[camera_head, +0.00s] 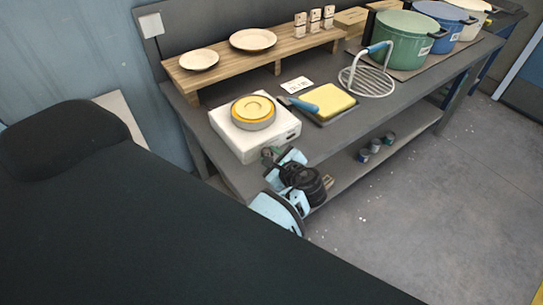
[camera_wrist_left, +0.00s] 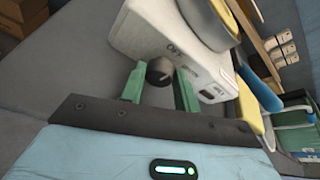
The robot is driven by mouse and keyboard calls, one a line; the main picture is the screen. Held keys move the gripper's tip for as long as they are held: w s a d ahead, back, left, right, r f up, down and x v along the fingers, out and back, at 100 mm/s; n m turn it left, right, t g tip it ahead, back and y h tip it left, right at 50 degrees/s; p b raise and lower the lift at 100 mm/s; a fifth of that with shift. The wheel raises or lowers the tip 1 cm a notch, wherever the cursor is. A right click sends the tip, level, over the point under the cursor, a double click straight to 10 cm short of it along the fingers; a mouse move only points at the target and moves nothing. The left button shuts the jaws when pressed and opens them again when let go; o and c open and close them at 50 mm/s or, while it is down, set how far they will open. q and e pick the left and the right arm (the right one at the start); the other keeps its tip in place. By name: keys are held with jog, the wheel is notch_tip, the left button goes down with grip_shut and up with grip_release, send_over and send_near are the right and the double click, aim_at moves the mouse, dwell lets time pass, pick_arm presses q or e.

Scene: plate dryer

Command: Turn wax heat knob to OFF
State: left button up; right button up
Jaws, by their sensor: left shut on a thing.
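The wax heater (camera_head: 236,139) is a white box near the front left of the table, with a round pot of yellow wax (camera_head: 253,110) on top. In the left wrist view its dark round knob (camera_wrist_left: 160,70) sits on the white front face (camera_wrist_left: 150,38), with small OFF lettering beside it. My left gripper (camera_head: 273,156) is at the heater's front. In the wrist view its green fingers (camera_wrist_left: 160,86) are closed on either side of the knob. The knob's exact pointer direction is hard to tell. In the head view the gripper hides the knob. My right gripper is not in view.
A tray with a yellow slab (camera_head: 335,104) and a blue-handled tool (camera_head: 299,103) lie right of the heater. A wire rack (camera_head: 372,82) and large pots (camera_head: 402,40) stand farther right. A wooden shelf (camera_head: 222,67) with two plates runs behind. Cans (camera_head: 375,145) sit on the lower shelf.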

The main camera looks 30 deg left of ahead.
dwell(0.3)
pick_arm(q)
jog(key=o, duration=1)
jog(key=shift+a, duration=0.1)
